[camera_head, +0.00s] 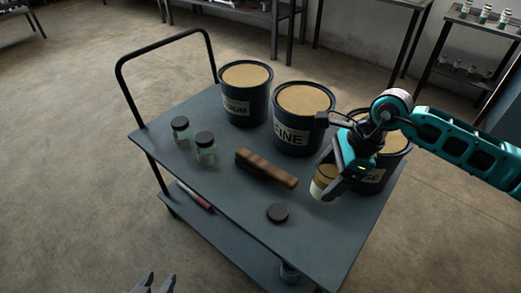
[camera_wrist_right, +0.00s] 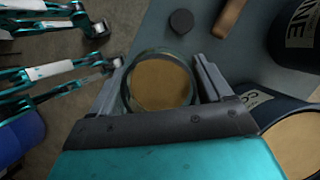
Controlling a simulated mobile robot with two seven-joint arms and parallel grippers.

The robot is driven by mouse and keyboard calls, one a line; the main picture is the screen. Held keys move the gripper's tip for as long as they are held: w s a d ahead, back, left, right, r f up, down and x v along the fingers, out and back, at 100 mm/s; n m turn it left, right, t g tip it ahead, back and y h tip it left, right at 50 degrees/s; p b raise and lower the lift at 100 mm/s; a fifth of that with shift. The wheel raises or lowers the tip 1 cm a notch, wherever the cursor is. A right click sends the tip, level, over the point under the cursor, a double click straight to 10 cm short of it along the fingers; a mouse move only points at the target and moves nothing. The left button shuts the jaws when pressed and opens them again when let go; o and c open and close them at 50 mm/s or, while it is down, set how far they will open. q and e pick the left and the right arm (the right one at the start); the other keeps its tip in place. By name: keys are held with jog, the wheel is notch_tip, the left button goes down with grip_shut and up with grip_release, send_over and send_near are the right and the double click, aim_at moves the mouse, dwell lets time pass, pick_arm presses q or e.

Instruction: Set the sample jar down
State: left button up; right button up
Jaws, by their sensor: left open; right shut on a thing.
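The sample jar (camera_head: 321,181) is a small clear jar filled with tan sand, its mouth open. My right gripper (camera_head: 330,186) is shut on it, in front of the bucket at the right of the cart. In the right wrist view the jar (camera_wrist_right: 160,85) sits upright-looking between the two fingers, its sand surface facing the camera. How high it is above the cart top (camera_head: 330,240) is hard to tell. A dark round lid (camera_head: 278,213) lies flat on the cart top near the front. My left gripper (camera_head: 152,284) is open and empty at the bottom edge, off the cart.
Three dark buckets of sand stand along the cart's back: one left (camera_head: 246,92), one labelled FINE (camera_head: 303,117), one right (camera_head: 394,142), partly behind my right arm. Two lidded jars (camera_head: 181,131) (camera_head: 205,148) and a wooden brush (camera_head: 266,168) occupy the top. Bare surface surrounds the lid.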

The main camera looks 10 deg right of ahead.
jog(key=m, duration=0.2)
jog(key=m+t, duration=0.1)
jog(key=shift+w+d+r, duration=0.25)
jog(key=shift+w+r, duration=0.1)
jog(key=shift+r, duration=0.05)
notch_tip(320, 180, down, 19)
jog(key=shift+f+b, duration=0.2)
jog(key=shift+b, duration=1)
jog(key=shift+f, duration=0.25)
jog(key=shift+f, duration=0.15)
jog(key=o, duration=1.1)
jog(key=shift+h, duration=0.3)
